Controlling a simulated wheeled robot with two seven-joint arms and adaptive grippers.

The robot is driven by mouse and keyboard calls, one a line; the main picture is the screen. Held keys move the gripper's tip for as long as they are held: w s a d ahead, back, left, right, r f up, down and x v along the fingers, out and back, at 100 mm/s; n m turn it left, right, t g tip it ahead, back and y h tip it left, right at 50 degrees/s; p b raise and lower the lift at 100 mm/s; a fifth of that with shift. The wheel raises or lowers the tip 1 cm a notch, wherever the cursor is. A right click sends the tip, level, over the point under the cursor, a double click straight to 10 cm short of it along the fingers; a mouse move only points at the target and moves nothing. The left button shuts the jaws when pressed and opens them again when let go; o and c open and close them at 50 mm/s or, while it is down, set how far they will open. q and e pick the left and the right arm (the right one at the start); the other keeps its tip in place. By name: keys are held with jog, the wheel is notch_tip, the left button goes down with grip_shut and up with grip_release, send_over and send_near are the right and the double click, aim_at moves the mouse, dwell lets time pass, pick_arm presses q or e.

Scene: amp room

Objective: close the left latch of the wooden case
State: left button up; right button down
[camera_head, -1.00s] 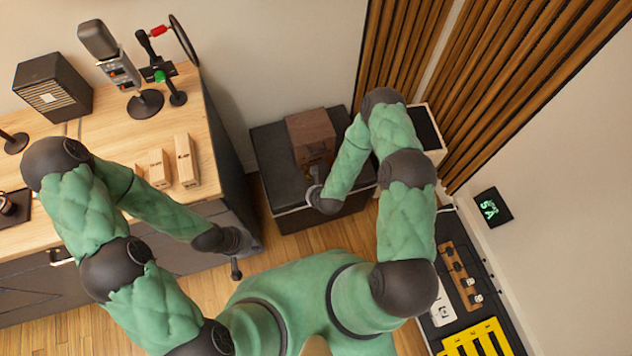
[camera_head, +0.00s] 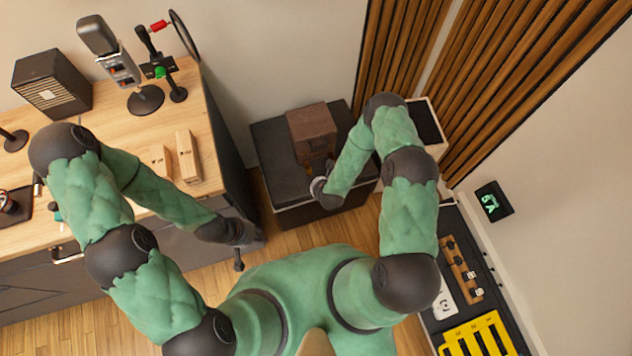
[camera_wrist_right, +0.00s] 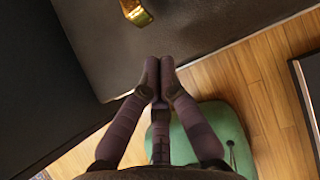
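The brown wooden case (camera_head: 312,124) sits on a dark cabinet against the back wall. A brass-coloured latch or fitting (camera_wrist_right: 137,12) shows at the top edge of the right wrist view; I cannot tell whether it is the left latch or how it is set. My right gripper (camera_wrist_right: 158,72) has its fingertips together with nothing seen between them, apart from the brass piece. In the head view its wrist hides part of the case's near side. My left gripper (camera_head: 239,262) hangs low beside the desk, away from the case; its fingers are too small to read.
The dark cabinet top (camera_head: 278,162) is bare left of the case. A wooden desk (camera_head: 120,140) with microphone, speaker and small wooden blocks (camera_head: 188,156) stands at left. Slatted wood panels (camera_head: 480,80) rise at right. A yellow rack (camera_head: 478,335) is at lower right.

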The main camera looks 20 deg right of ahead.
aim_at(307, 167)
jog(key=b+x, duration=0.2)
jog(key=x, duration=0.6)
jog(key=shift+w+a+f+b, duration=0.1)
jog(key=shift+w+f+b, duration=0.15)
jog(key=shift+b, duration=0.1)
jog(key=shift+r, duration=0.15)
jog(key=shift+r+g, duration=0.2)
jog(key=shift+g, duration=0.1)
